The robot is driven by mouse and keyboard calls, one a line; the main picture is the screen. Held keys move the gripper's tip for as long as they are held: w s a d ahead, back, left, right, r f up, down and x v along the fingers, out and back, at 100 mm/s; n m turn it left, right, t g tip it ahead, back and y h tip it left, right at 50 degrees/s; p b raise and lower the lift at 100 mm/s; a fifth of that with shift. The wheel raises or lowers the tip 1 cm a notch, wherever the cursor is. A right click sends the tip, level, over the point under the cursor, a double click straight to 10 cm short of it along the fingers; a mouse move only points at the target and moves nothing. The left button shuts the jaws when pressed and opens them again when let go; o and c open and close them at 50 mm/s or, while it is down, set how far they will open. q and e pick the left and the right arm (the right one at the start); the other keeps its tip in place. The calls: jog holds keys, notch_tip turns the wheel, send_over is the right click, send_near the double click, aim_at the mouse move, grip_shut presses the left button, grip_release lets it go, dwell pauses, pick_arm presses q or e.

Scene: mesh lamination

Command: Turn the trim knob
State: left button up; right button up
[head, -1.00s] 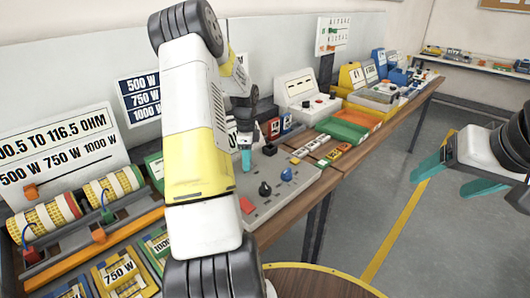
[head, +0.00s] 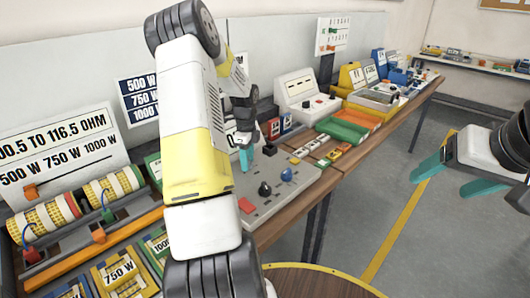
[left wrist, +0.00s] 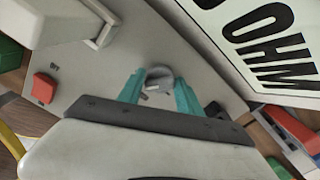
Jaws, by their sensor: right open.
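The grey control panel (head: 285,205) lies on the bench in the head view. My left gripper (head: 245,159) points down at the far part of this panel. In the left wrist view its teal fingers (left wrist: 158,90) stand on both sides of a small round grey knob (left wrist: 157,74), seemingly the trim knob, and appear to touch it. The fingers partly cover the knob, and no label on it can be read. In the head view the knob is hidden. My right gripper (head: 458,176) is open and empty over the floor at the right.
The panel also carries a red switch (head: 246,205), a black knob (head: 265,188), a blue knob (head: 287,174) and a black part (head: 270,150). Resistor displays (head: 45,218) stand at the left. A green tray (head: 342,131) lies farther along the bench.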

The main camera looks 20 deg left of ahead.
pick_arm(q)
jog(key=shift+o, duration=1.3)
jog(key=shift+r, duration=0.1)
notch_tip(320, 180, up, 6)
jog(key=shift+r, duration=0.8)
